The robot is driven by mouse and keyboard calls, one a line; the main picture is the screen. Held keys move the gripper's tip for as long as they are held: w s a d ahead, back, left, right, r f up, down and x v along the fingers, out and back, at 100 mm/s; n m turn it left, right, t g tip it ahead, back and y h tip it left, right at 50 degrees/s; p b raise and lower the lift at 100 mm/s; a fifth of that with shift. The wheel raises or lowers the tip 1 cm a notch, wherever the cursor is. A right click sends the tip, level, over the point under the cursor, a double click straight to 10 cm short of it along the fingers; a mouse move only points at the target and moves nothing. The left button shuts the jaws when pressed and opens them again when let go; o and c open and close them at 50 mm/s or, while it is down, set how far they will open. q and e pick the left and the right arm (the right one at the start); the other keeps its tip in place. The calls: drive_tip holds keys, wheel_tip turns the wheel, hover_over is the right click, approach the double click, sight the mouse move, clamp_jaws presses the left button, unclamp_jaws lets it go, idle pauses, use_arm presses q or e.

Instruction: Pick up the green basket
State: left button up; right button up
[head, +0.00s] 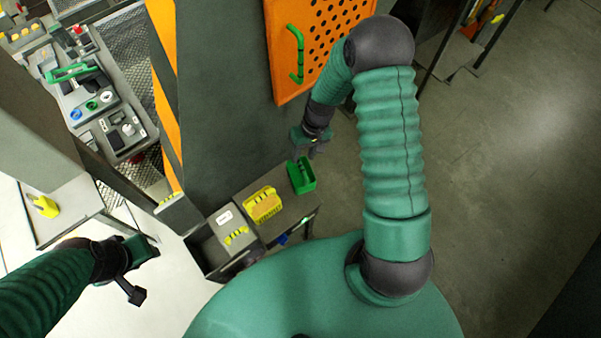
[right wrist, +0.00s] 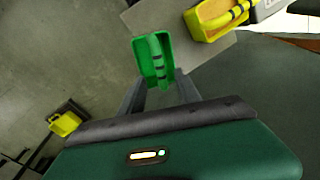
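In the right wrist view the basket (right wrist: 144,58) lies straight ahead of the right gripper (right wrist: 160,88), whose two fingers are spread apart with nothing held. The basket shows beyond and between the fingertips; whether they touch it I cannot tell. My left gripper (head: 145,262) is at the lower left, far from the basket; its finger opening is unclear.
A grey bin (head: 212,243) is further left. An orange perforated panel (head: 292,75) with a green handle rises behind. Open floor (head: 480,150) lies to the right.

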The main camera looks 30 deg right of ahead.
sight(301, 165)
drive_tip(key=shift+w+a+f, duration=0.1)
drive_tip(key=shift+a+f, duration=0.1)
drive_tip(key=shift+f, duration=0.25)
drive_tip(key=f, duration=0.3)
drive_tip(key=s+a+f, duration=0.1)
drive_tip(key=shift+f, duration=0.2)
drive_tip(key=shift+w+d+f, duration=0.1)
drive_tip(key=shift+w+f, duration=0.05)
drive_tip(key=shift+f, duration=0.05)
drive_tip(key=shift+r, duration=0.1)
clamp_jaws()
idle(0.5)
